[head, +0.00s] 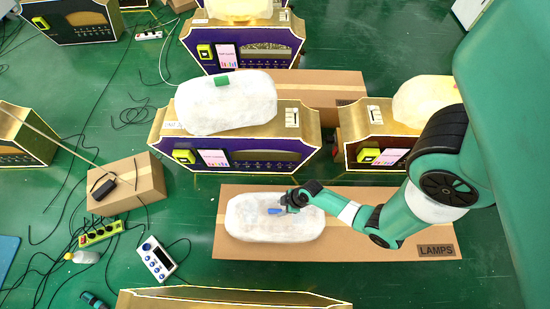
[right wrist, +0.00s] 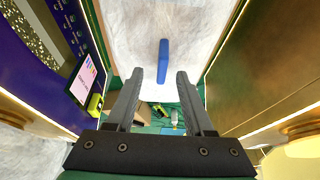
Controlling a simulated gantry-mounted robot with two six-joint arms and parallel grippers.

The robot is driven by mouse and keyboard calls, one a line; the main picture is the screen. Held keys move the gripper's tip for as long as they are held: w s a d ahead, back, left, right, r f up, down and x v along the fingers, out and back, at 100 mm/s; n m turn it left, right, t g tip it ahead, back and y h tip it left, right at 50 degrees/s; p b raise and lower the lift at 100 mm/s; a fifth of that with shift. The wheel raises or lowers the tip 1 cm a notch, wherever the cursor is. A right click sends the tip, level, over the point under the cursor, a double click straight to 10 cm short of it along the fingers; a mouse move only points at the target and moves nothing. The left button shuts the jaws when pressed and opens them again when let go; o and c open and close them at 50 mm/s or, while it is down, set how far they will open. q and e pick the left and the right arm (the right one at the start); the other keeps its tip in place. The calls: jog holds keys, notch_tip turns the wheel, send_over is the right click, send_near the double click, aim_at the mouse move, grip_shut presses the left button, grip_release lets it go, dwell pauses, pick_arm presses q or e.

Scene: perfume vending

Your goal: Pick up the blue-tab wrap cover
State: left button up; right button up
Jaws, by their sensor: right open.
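The white blue-tab wrap cover (head: 262,230) lies on the cardboard box marked LAMPS in the head view. Its blue tab (head: 274,211) stands near its middle. My right gripper (head: 286,208) is just to the right of the tab in that view, over the cover. In the right wrist view the gripper (right wrist: 161,78) is open and empty. The blue tab (right wrist: 163,60) is centred between the finger lines, slightly beyond the tips, with the white cover (right wrist: 190,25) behind it. Contact between fingers and cover cannot be told. My left gripper is not in view.
A second white cover (head: 230,105) with a green tab (head: 221,81) rests on a purple and gold machine (head: 235,155). The LAMPS box (head: 345,245) has bare top at the right. A small box (head: 125,185), cables and a power strip (head: 101,234) lie at left.

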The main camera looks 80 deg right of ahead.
aim_at(276, 210)
jog(key=shift+w, duration=0.1)
jog(key=b+x, duration=0.2)
jog(key=x, duration=0.1)
jog(key=b+x, duration=0.1)
jog(key=x, duration=0.1)
jog(key=shift+w+a+f+b, duration=0.1)
jog(key=shift+w+a+b, duration=0.15)
jog(key=shift+b, duration=0.15)
grip_shut()
dwell(0.9)
